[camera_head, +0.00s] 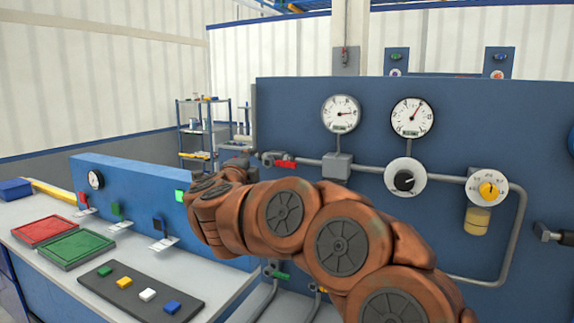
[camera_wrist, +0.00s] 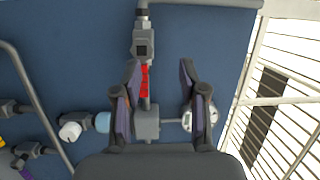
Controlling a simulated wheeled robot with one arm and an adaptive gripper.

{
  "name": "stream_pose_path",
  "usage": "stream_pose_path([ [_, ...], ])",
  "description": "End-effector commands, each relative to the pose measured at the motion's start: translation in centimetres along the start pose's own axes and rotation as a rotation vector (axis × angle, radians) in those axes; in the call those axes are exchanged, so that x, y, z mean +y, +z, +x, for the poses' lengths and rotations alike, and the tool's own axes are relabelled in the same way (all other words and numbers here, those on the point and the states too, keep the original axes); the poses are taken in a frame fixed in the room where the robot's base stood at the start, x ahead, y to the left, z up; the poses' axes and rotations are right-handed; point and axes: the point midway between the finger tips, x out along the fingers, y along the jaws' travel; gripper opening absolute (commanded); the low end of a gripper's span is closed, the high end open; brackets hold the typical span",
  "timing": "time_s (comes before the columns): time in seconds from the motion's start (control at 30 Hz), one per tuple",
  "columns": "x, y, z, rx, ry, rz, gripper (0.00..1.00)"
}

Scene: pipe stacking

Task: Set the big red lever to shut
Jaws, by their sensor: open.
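The big red lever (camera_head: 286,163) is on a grey valve (camera_head: 270,157) in the pipe on the blue panel. The lever lies along the pipe. In the wrist view the red lever (camera_wrist: 144,80) shows below the valve body (camera_wrist: 143,45), close beside the left finger, which may cover part of it. My gripper (camera_wrist: 160,74) is open, with its two fingers apart and pointing at the panel. Nothing is seen held between them, and contact with the lever cannot be told. In the head view my arm hides most of the gripper.
A grey pipe block (camera_head: 336,165), two gauges (camera_head: 341,114), a black knob (camera_head: 404,181) and a yellow knob (camera_head: 489,189) are on the panel. A green lever (camera_head: 280,275) sits low. The left bench holds red (camera_head: 44,231) and green (camera_head: 76,249) trays and small switches.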

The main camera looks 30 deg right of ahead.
Motion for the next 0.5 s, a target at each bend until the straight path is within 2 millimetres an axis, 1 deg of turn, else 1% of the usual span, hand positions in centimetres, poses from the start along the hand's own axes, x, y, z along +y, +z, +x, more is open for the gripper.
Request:
stream_pose_path([
  [0.03,0.7,-1.2,0.6,0.064,0.015,0.018,0.42],
  [0.1,1.4,-2.9,0.9,0.14,0.03,0.036,0.42],
  [0.2,2.2,-4.4,1.2,0.213,0.046,0.051,0.42],
  [0.37,2.8,-5.5,1.8,0.258,0.057,0.059,0.42],
  [0.5,2.8,-6.0,3.3,0.261,0.056,0.057,0.42],
])
